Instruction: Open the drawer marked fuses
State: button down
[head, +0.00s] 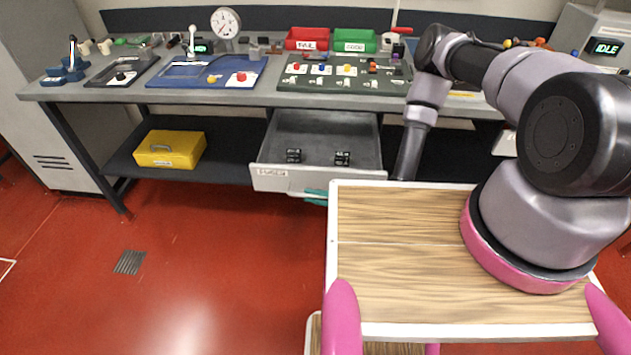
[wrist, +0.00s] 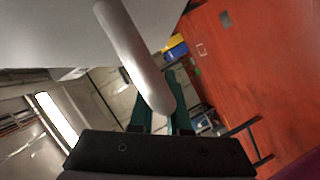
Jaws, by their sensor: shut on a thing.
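The grey drawer (head: 277,166) under the bench is pulled well out, and its inside shows. A small label (head: 272,173) on the left of its front seems to read FUSES. Two small black items (head: 342,159) lie on its floor. My gripper (head: 315,194) is at the lower edge of the drawer front, right of the label, partly hidden behind my tray. In the wrist view, the green fingers of my gripper (wrist: 160,108) are shut on the pale rounded drawer handle (wrist: 133,52), one finger on each side.
My wood-topped deck (head: 400,250) is close in front of the drawer. A yellow box (head: 170,149) stands on the lower shelf to the left. The bench top holds panels, a gauge (head: 226,22) and red and green bins (head: 307,39). The red floor at left is clear.

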jog(key=shift+s, duration=2.3)
jog(key=c, duration=0.9)
grip_release()
jog(key=v, duration=1)
jog(key=shift+s+d+r, duration=0.15)
jog(key=shift+d, duration=0.2)
